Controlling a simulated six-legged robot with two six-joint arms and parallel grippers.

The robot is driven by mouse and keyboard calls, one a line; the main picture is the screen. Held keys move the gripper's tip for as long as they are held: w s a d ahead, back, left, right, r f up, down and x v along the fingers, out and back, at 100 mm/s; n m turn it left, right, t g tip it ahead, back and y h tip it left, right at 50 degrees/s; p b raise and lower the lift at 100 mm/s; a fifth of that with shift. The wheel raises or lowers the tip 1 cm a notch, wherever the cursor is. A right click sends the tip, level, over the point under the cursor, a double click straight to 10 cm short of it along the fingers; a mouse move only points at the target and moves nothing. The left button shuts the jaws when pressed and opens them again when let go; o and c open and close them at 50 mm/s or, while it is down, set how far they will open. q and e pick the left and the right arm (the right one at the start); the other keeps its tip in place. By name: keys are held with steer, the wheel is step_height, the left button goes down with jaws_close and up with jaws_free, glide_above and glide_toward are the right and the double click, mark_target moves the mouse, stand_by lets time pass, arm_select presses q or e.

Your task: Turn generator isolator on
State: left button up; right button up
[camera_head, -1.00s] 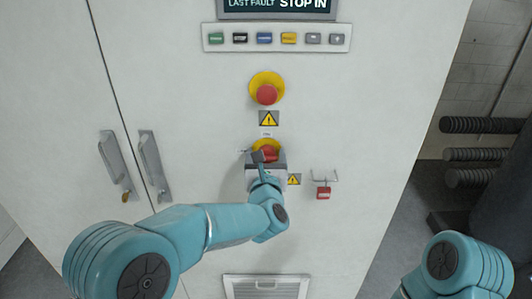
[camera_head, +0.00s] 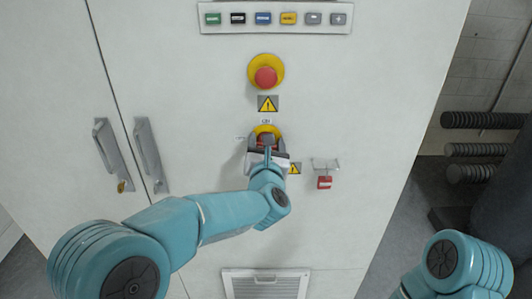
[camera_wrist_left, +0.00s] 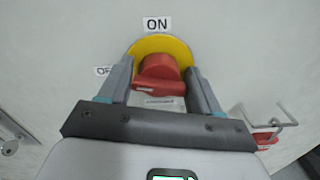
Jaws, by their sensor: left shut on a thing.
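The generator isolator is a red rotary handle (camera_wrist_left: 158,76) on a round yellow plate (camera_wrist_left: 160,45) on the white cabinet front. An ON label (camera_wrist_left: 157,24) sits above it and a partly hidden OFF label (camera_wrist_left: 102,70) at its left. My left gripper (camera_wrist_left: 160,92) is shut on the red handle, one finger on each side. In the head view my left gripper (camera_head: 267,150) covers most of the handle, with the yellow rim (camera_head: 266,130) showing above. I cannot tell exactly where the handle points. My right gripper is out of view.
A red emergency stop (camera_head: 265,77) on a yellow disc is above the isolator, and a button row (camera_head: 275,19) is higher up. A red padlock (camera_head: 324,182) hangs at the right. Door handles (camera_head: 150,155) are at the left; a vent (camera_head: 266,284) is below.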

arm_select(q)
steer(key=shift+f+m+b, duration=0.2)
steer(key=shift+m+b, duration=0.65)
steer(key=shift+m, duration=0.05)
steer(key=shift+d+m+b, duration=0.1)
steer(key=shift+m+b, duration=0.55)
steer(key=shift+m, duration=0.25)
steer(key=m+b, duration=0.1)
steer(key=m, duration=0.2)
steer(key=shift+r+m, duration=0.15)
steer(key=shift+m, duration=0.15)
steer(key=m, duration=0.3)
steer(key=shift+d+m, duration=0.1)
steer(key=shift+m, duration=2.4)
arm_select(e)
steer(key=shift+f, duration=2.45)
arm_select(q)
steer(key=shift+c, duration=0.3)
steer(key=o, duration=0.8)
steer(key=shift+d, duration=0.1)
steer(key=shift+o, duration=0.2)
